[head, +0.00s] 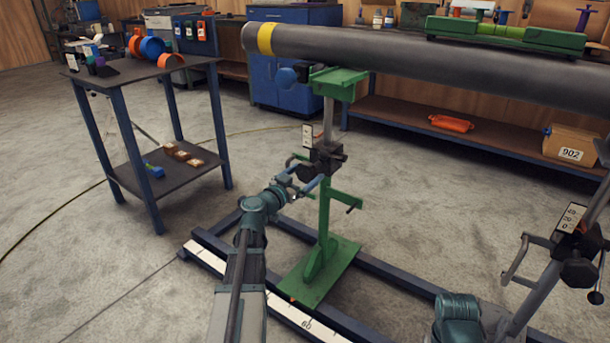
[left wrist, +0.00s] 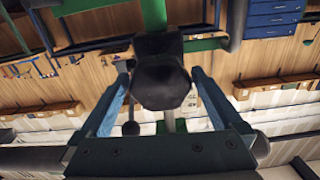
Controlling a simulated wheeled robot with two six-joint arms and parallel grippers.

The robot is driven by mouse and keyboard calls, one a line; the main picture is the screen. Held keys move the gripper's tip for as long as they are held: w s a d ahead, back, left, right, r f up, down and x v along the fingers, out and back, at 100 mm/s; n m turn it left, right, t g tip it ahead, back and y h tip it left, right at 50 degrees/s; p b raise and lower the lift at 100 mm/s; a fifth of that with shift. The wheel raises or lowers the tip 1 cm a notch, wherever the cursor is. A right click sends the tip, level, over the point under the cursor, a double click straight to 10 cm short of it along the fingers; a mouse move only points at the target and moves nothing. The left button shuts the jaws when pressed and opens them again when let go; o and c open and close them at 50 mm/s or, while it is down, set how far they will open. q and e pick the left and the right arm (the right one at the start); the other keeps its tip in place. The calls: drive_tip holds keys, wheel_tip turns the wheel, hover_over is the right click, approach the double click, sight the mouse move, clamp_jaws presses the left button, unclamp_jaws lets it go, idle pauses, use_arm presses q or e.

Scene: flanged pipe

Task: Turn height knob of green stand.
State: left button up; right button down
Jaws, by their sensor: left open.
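The green stand (head: 323,222) stands upright on a green base plate, its top cradle under the grey pipe (head: 400,58). Its black height knob (head: 327,160) sits on the post below a small white scale (head: 308,135). My left gripper (head: 309,172) is open at the knob. In the left wrist view, the black knob (left wrist: 162,82) lies between the two blue fingers of the left gripper (left wrist: 160,92), with visible gaps on both sides. Whether a fingertip touches it cannot be told. My right gripper is not seen; only part of that arm shows at the bottom right.
A grey stand with a scale (head: 570,218) and black knob (head: 579,270) is at the right. A blue floor rail (head: 385,325) runs beneath the stands. A dark side table (head: 115,75) stands left.

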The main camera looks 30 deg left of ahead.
use_arm(q)
drive_tip(key=c, duration=1.1)
drive_tip(key=n, duration=0.5)
drive_tip(key=shift+d+n, duration=0.1)
drive_tip(key=shift+n, duration=0.2)
drive_tip(key=n, duration=1)
drive_tip(key=shift+r+n, duration=0.1)
drive_tip(key=shift+n, duration=0.3)
drive_tip(key=n, duration=0.5)
drive_tip(key=shift+n, duration=0.3)
